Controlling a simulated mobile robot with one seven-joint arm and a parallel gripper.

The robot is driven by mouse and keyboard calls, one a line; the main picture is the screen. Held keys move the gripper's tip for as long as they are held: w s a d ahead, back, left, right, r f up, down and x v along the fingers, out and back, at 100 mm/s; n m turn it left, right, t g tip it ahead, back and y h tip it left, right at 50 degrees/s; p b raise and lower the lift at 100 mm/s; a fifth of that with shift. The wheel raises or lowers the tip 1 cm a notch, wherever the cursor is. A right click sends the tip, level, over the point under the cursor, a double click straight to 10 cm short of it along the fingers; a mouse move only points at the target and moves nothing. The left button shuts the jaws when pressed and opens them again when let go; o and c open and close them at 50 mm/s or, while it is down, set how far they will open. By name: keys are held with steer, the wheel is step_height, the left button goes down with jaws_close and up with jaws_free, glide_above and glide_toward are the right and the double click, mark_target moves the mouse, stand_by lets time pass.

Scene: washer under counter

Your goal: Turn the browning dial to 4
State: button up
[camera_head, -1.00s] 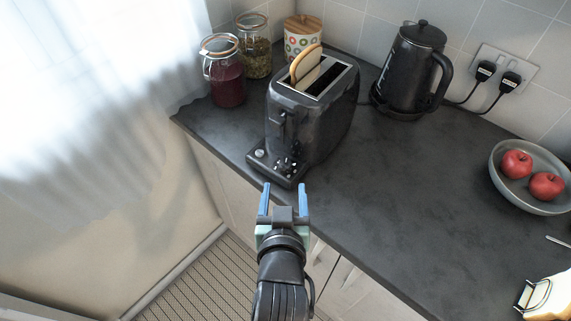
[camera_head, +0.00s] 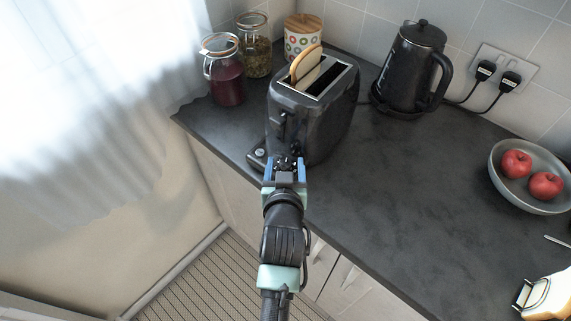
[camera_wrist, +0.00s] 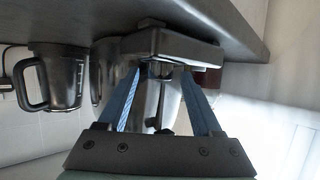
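The black toaster (camera_head: 312,115) stands near the counter's front left edge, with a bread slice (camera_head: 304,66) in one slot. Its control base sticks out at the front, with a round light button (camera_head: 259,153) on the left. The browning dial (camera_head: 287,160) is small and dark, mostly covered by my gripper. My gripper (camera_head: 285,168) has its two blue fingers apart, at the front of this base, one on each side of the dial area. In the wrist view my gripper (camera_wrist: 162,72) points at the toaster's base (camera_wrist: 172,47); I cannot tell whether it touches the dial.
Two glass jars (camera_head: 227,84) and a patterned canister (camera_head: 303,38) stand behind and left of the toaster. A black kettle (camera_head: 408,75) is to its right. A bowl (camera_head: 515,190) with two apples stands far right. The counter between toaster and bowl is clear.

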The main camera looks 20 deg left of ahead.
jaws_close()
steer(key=shift+m+h, duration=0.4)
steer(key=shift+h, duration=0.1)
steer(key=shift+a+f+m+t+h, duration=0.15)
steer(key=shift+m+t+h, duration=0.15)
steer(key=shift+m+h, duration=0.4)
steer(key=m+h+b, duration=0.1)
steer(key=h+b, duration=0.1)
steer(key=b, duration=0.1)
steer(key=m+h+b, duration=0.2)
steer(key=b, duration=0.1)
steer(key=shift+a+f, duration=0.2)
steer(key=shift+a, duration=0.15)
steer(key=m+h+b, duration=0.1)
steer(key=m+g+h+b, duration=0.1)
steer(key=m+h+b, duration=0.2)
steer(key=shift+a+r+h+b, duration=0.15)
steer(key=shift+r+h+b, duration=0.15)
steer(key=shift+b, duration=0.1)
steer(key=shift+m+g, duration=0.4)
steer(key=shift+o, duration=0.4)
jaws_free()
